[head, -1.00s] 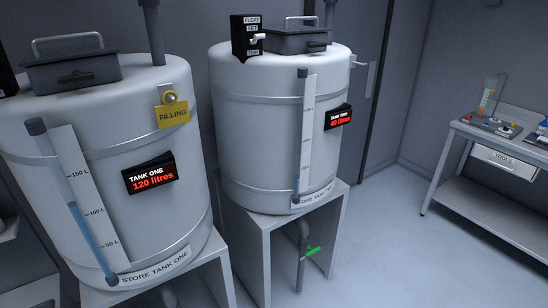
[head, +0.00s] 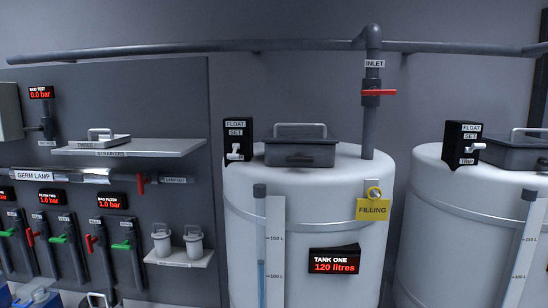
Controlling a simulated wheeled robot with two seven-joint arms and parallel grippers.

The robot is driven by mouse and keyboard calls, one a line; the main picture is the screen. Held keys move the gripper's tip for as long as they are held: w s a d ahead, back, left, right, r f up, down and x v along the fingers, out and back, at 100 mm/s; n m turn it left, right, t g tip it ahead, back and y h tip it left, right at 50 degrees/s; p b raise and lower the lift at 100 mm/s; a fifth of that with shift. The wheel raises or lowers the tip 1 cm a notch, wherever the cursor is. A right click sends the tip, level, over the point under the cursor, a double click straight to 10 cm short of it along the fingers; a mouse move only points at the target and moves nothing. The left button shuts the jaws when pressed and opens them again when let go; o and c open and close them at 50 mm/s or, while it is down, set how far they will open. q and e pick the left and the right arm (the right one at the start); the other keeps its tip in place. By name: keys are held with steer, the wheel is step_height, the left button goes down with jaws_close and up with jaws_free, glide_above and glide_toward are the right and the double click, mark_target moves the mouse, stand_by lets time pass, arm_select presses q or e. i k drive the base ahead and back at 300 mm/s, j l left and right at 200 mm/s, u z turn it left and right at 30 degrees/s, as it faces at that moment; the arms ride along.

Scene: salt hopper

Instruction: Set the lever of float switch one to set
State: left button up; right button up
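The float switch of tank one is a black box (head: 237,141) labelled FLOAT and SET, at the left of the tank's top. Its white lever (head: 234,155) sits low, below the SET label, and covers the lower label. Tank one (head: 255,195) is a white tank whose display (head: 334,261) reads 120 litres. A yellow FILLING tag (head: 373,209) hangs on its front. A second float switch (head: 463,143) stands on the tank at the right, its white lever just above the TRIP label. Neither of my grippers is in view.
A grey lidded hatch (head: 300,148) is beside the float box on tank one. An inlet pipe (head: 369,135) with a red valve handle (head: 378,93) rises behind it. At the left, a grey panel carries a shelf (head: 130,146), the germ lamp (head: 75,175) and several valves.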

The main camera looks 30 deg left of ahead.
mark_target(233, 156)
steer(key=u, duration=1.25)
